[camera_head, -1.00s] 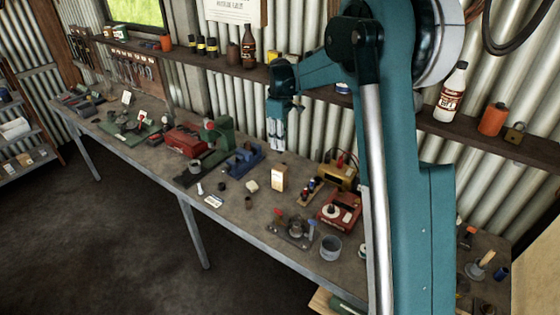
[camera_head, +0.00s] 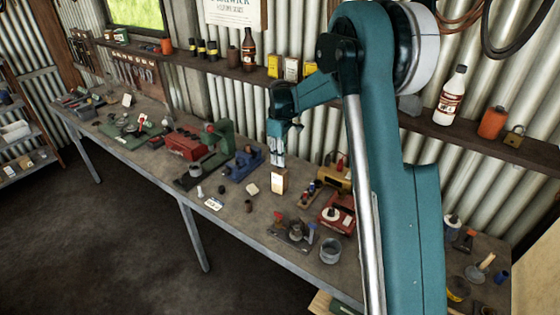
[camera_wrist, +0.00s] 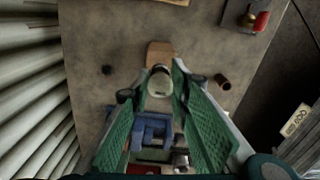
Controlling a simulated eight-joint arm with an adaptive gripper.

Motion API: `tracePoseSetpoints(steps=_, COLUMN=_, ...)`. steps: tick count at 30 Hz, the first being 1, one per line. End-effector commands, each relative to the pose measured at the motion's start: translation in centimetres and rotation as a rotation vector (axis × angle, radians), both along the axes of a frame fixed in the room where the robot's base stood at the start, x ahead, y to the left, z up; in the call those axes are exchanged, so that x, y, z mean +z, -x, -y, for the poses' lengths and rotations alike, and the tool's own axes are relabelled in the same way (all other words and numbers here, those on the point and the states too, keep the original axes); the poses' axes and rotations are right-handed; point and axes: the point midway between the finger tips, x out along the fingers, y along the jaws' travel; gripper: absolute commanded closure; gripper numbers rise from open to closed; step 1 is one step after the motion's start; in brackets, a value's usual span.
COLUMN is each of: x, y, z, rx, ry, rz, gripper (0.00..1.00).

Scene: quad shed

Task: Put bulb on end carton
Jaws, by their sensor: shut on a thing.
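My gripper (camera_head: 278,160) points down over the bench, directly above a small cream upright carton (camera_head: 279,183) in the head view. The fingertips overlap the carton's top edge in that view, so I cannot tell whether there is a gap. In the wrist view my gripper (camera_wrist: 161,85) has its green pads shut on the bulb (camera_wrist: 160,82), a pale, rounded, glassy thing. Its lower end is hidden. A tan, flat-looking shape (camera_wrist: 159,50) just beyond the bulb appears to be the carton. The bulb is too small to make out in the head view.
A blue vise-like tool (camera_head: 243,164) and a green machine (camera_head: 217,140) stand left of the carton. A yellow device (camera_head: 333,177), a red box (camera_head: 337,212) and a grey cup (camera_head: 330,250) are to its right. The corrugated wall and shelf are behind.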

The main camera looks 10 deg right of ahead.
Motion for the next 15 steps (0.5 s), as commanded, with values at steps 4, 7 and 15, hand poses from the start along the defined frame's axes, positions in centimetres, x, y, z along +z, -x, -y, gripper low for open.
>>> tracePoseSetpoints(steps=4, x=-1.3, y=0.0, z=0.0, rx=0.0, ry=0.0, rz=0.0, gripper=0.93)
tracePoseSetpoints(steps=7, x=-1.5, y=0.0, z=0.0, rx=0.0, ry=0.0, rz=0.0, gripper=0.93)
tracePoseSetpoints(steps=15, x=-1.6, y=0.0, z=0.0, rx=0.0, ry=0.0, rz=0.0, gripper=0.93)
